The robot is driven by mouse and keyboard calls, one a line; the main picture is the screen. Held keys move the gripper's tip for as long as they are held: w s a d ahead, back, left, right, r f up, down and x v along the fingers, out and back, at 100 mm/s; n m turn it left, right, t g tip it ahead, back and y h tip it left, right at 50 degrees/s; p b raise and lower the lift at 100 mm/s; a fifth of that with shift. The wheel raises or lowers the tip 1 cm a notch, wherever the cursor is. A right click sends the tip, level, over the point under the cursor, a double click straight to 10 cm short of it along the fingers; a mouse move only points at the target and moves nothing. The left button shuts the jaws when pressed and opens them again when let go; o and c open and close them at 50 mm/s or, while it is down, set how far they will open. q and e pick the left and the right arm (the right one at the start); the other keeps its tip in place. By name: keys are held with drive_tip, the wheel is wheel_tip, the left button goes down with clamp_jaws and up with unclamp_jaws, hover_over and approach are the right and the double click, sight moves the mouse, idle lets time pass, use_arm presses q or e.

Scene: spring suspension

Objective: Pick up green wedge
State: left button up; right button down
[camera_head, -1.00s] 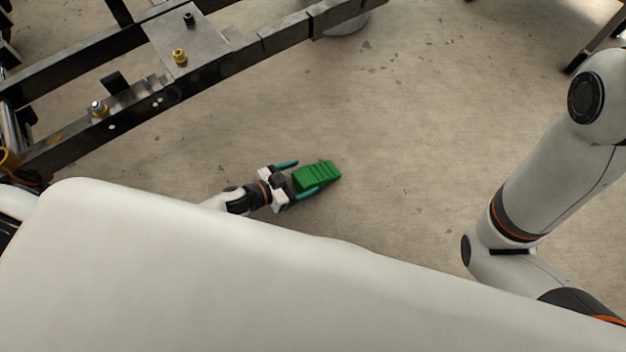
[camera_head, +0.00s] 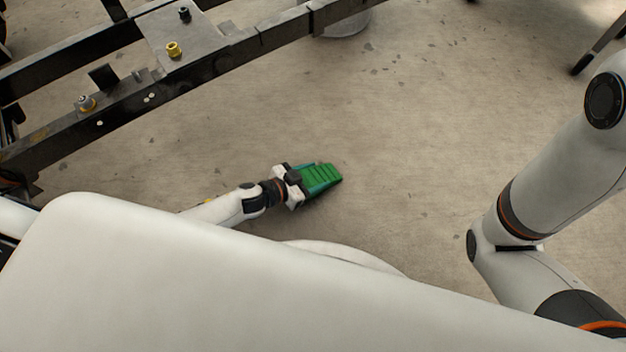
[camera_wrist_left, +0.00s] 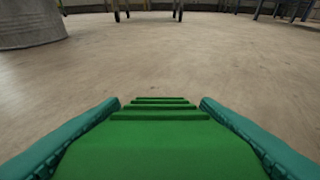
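The green wedge (camera_head: 322,175) has a ridged, stepped top and is at the middle of the head view, at the floor. My left gripper (camera_head: 318,177) has its teal fingers along both sides of the wedge, close against it, and looks shut on it. In the left wrist view the wedge (camera_wrist_left: 160,140) fills the space between the two fingers (camera_wrist_left: 160,104), its ridged end pointing away. I cannot tell whether the wedge touches the floor. My right arm shows at the right of the head view, but its gripper is out of view.
A dark metal frame (camera_head: 120,125) with a plate and yellow fittings runs across the upper left. A grey round base (camera_head: 346,22) stands at the top. Dark legs (camera_head: 600,45) show at the upper right. The concrete floor (camera_head: 430,130) around the wedge is clear.

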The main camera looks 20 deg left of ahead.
use_arm(q)
drive_tip(key=c, duration=0.5)
drive_tip(key=shift+r, duration=0.1)
